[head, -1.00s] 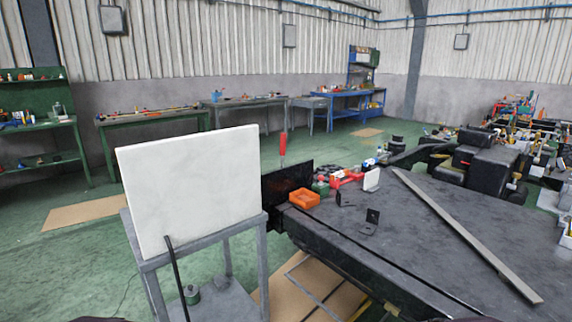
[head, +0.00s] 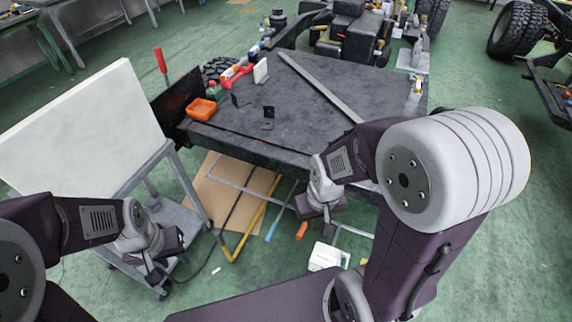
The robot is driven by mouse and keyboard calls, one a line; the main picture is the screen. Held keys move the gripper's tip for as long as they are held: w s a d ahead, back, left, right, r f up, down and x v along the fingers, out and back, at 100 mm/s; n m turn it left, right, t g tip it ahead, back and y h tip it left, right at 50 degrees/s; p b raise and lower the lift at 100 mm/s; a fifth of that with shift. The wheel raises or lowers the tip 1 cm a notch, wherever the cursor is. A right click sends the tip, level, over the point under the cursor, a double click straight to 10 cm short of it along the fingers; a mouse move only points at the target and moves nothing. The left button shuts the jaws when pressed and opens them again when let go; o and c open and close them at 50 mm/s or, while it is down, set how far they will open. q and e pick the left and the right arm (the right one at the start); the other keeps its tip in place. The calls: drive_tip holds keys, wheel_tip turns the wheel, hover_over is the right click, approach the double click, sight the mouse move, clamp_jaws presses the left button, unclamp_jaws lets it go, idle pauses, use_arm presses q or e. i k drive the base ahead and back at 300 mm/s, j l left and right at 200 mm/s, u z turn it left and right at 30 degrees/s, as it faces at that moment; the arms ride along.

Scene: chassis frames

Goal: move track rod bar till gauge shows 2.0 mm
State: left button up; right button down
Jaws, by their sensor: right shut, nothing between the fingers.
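A long, thin grey bar (head: 318,85) lies slantwise on the dark bench top (head: 250,138); I cannot tell for sure that it is the track rod bar. A small white plate (head: 261,71) stands at the far left of the bench, and no gauge reading is legible. Two small black brackets (head: 268,118) stand near the bench's left side. My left gripper (head: 158,268) is low beside the grey trolley, its fingers too small to judge. My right gripper (head: 325,213) points down at the bench's front edge, shut and empty, apart from the bar.
A large white panel (head: 85,128) leans on a grey trolley (head: 185,188) left of the bench. An orange tray (head: 201,108) and red-handled tools sit at the bench's left edge. A white box (head: 326,257) and an orange-handled tool (head: 302,231) are low in front. Green floor lies around.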

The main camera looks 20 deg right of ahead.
sight(274, 226)
drive_tip(key=i+j+z, duration=0.15)
drive_tip(key=z, duration=0.25)
drive_tip(key=i+j+z, duration=0.2)
drive_tip(key=z, duration=0.25)
drive_tip(key=i+j, duration=0.05)
drive_tip(key=i, duration=0.05)
